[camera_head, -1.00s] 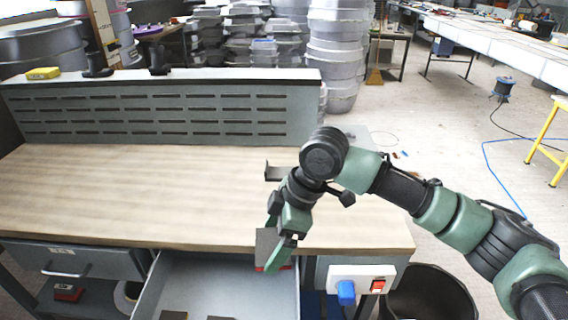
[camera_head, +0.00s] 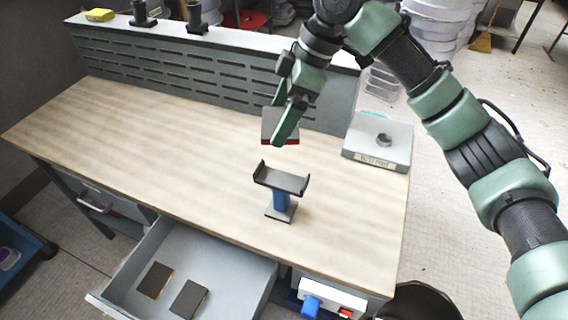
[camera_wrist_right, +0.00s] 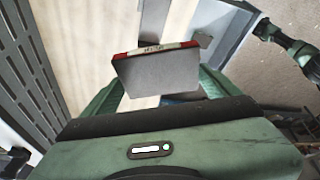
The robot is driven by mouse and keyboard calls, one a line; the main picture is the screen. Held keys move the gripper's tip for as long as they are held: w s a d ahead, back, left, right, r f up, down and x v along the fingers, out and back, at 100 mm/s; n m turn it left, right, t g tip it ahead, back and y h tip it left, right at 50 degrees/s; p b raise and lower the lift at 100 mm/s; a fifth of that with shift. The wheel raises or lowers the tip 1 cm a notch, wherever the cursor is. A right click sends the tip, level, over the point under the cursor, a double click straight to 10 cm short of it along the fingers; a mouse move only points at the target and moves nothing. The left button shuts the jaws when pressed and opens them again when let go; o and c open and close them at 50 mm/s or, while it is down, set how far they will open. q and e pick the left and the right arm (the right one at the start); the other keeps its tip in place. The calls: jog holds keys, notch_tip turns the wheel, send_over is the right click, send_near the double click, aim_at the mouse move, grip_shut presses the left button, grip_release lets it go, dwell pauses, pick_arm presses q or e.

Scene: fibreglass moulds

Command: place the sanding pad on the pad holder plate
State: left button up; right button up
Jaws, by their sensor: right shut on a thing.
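My right gripper (camera_head: 287,122) is shut on the sanding pad (camera_head: 268,122), a grey block with a red edge. It holds the pad above the bench, behind and slightly left of the pad holder plate in the head view. The pad also shows between the fingers in the right wrist view (camera_wrist_right: 158,76). The pad holder plate (camera_head: 282,179) is a dark plate with upturned ends on a blue post with a small base. It is empty, and the pad is apart from it. An arm at upper right of the right wrist view looks like my left; its gripper (camera_wrist_right: 262,28) is too small to read.
The open drawer (camera_head: 225,259) at the bench front holds two dark flat pads (camera_head: 188,299). A pale labelled box (camera_head: 378,141) stands at the bench's right end. A slotted panel (camera_head: 215,70) closes the back. The bench top (camera_head: 170,140) left of the holder is clear.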

jog(key=p, duration=0.1)
send_over(277, 179)
jog(key=d, duration=0.1)
notch_tip(277, 179, down, 5)
jog(key=f, duration=0.2)
jog(key=f+p, duration=0.1)
jog(key=f, duration=0.3)
jog(key=shift+d+f, duration=0.1)
jog(key=shift+d, duration=0.2)
jog(key=shift+a+f+p, duration=0.1)
jog(key=shift+f+p, duration=0.15)
jog(key=shift+p, duration=0.05)
notch_tip(277, 179, down, 4)
jog(key=shift+r+p, duration=0.25)
jog(key=shift+p, duration=0.25)
jog(key=shift+f, duration=0.4)
pick_arm(q)
notch_tip(277, 179, up, 4)
jog(key=shift+d+r, duration=0.1)
jog(key=shift+d, duration=0.05)
pick_arm(e)
jog(key=o, duration=1.1)
jog(key=shift+f, duration=0.1)
jog(key=shift+c, duration=0.2)
pick_arm(q)
jog(key=shift+a, duration=0.2)
